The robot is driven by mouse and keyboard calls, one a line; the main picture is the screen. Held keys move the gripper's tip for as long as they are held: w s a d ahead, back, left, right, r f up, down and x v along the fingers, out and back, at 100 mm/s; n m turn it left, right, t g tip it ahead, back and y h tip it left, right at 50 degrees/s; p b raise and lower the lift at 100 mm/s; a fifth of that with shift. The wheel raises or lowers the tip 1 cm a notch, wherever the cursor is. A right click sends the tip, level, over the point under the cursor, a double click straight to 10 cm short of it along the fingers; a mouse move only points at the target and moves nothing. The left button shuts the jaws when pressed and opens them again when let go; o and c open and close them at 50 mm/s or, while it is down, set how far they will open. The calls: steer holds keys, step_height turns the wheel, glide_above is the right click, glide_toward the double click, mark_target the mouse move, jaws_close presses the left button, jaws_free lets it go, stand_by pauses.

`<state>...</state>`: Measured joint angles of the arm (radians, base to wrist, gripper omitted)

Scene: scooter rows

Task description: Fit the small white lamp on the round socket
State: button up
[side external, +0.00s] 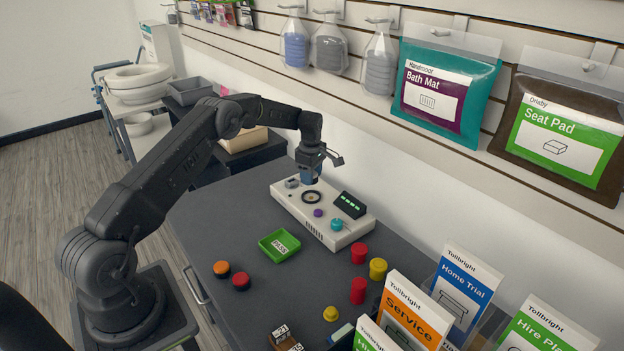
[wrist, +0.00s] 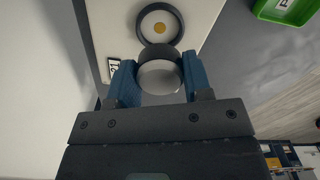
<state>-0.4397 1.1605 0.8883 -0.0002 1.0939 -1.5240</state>
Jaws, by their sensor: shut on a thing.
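My gripper (side external: 310,174) is over the far left part of a white console (side external: 346,234). In the wrist view its blue fingers (wrist: 160,80) are shut on the small lamp (wrist: 159,74), which has a pale rounded top and a dark part beyond it. The round socket (wrist: 160,24) is a dark ring with a pale inside and a yellow centre, just beyond the lamp. The socket also shows on the console in the side view (side external: 312,197), beside my gripper. The lamp is hidden in the side view. I cannot tell the gap between lamp and console.
The console carries a dark display (side external: 350,205), a teal knob (side external: 337,224) and a purple button (side external: 318,213). A green tray (side external: 279,245) stands in front. Several red, yellow and orange caps and card holders stand nearer the camera. A wall rises behind the console.

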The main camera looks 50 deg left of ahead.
mark_target(311, 198)
steer(key=shift+f, duration=2.65)
steer(key=shift+f, duration=0.3)
steer(key=o, duration=1.4)
steer(key=shift+r, duration=2.95)
